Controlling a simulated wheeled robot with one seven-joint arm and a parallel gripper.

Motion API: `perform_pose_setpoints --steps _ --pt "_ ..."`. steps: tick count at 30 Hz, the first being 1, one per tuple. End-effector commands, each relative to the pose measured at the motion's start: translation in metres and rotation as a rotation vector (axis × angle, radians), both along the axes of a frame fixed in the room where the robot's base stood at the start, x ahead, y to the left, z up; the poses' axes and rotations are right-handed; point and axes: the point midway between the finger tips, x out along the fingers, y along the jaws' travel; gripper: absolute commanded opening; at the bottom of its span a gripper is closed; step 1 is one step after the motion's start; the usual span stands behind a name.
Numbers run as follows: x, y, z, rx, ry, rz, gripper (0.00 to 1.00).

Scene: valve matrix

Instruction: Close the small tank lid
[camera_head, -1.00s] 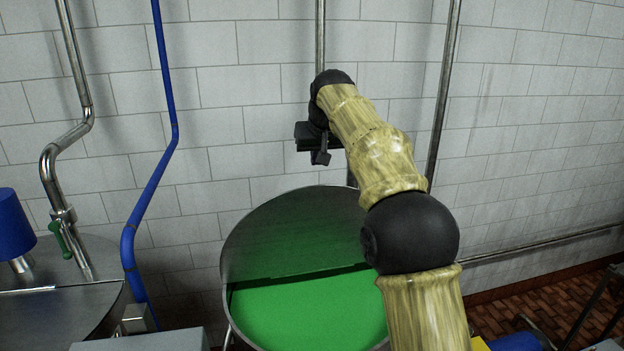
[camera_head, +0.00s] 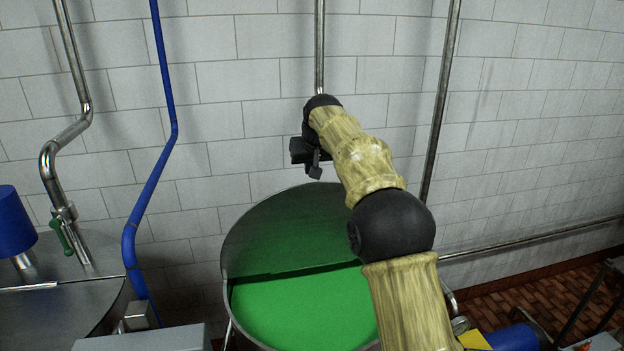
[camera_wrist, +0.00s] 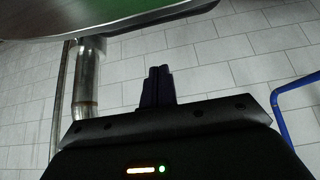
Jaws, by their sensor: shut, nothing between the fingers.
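The small tank (camera_head: 300,318) holds bright green liquid and stands open at the bottom middle of the head view. Its round metal lid (camera_head: 285,235) is raised and tilted up at the back, its inner face tinted green. My gripper (camera_head: 316,173) is shut and empty, pointing down at the lid's top edge from behind or above; whether it touches cannot be told. In the wrist view my gripper's fingers (camera_wrist: 158,82) are together against the wall. A curved metal rim with a green tint (camera_wrist: 120,20), likely the lid, crosses the top there.
A blue pipe (camera_head: 150,190) and a metal pipe (camera_head: 78,130) run up the white tiled wall at left. Another steel tank (camera_head: 70,305) with a green-handled valve (camera_head: 62,236) stands left. Vertical pipes (camera_head: 440,105) rise behind my arm. Brick-coloured floor (camera_head: 530,292) shows at right.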

Motion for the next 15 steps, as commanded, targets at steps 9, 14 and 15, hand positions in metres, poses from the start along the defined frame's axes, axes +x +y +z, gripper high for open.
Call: perform_pose_setpoints --steps 9,14,15 --pt "0.008 0.003 -0.026 -0.001 0.001 0.001 0.0" --pt "-0.002 0.0 -0.028 0.0 0.001 0.001 0.0" --pt "-0.004 -0.001 -0.029 0.0 0.001 0.001 0.0"
